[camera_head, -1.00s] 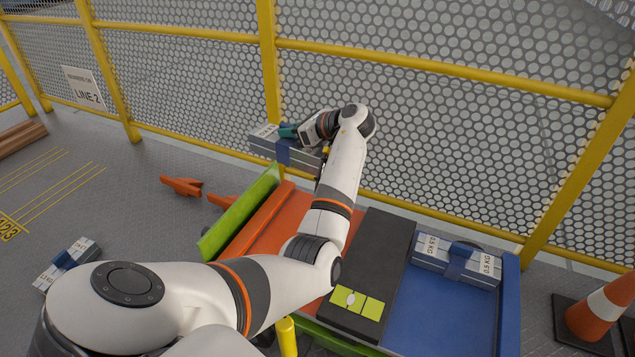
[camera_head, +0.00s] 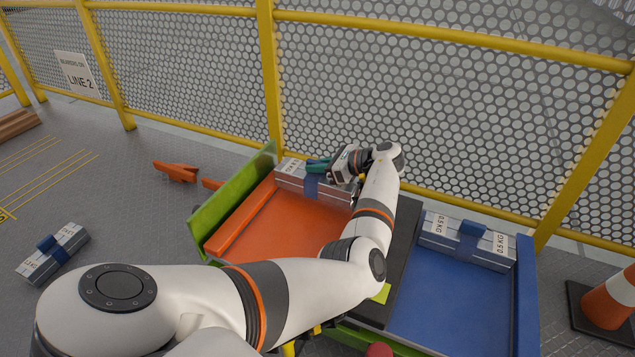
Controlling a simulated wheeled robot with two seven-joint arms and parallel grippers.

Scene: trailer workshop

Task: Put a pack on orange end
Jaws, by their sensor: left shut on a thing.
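My left gripper (camera_head: 319,167) is shut on a grey pack (camera_head: 292,180) with a blue strap. The pack is level at the far edge of the orange end (camera_head: 275,232), just inside the green side board. Whether it rests on the orange surface or hangs slightly above, I cannot tell. My forearm hides part of the orange end's right side. A second pack (camera_head: 437,230), marked 0.5 KG, lies at the far edge of the blue end (camera_head: 440,300). A third pack (camera_head: 70,237) lies on the floor at left. My right gripper is not in view.
A green board (camera_head: 225,208) edges the orange end on the left. A dark middle section (camera_head: 404,222) separates the two ends. A yellow-framed mesh fence (camera_head: 450,100) stands close behind. An orange cone (camera_head: 608,300) stands at right. The near orange area is clear.

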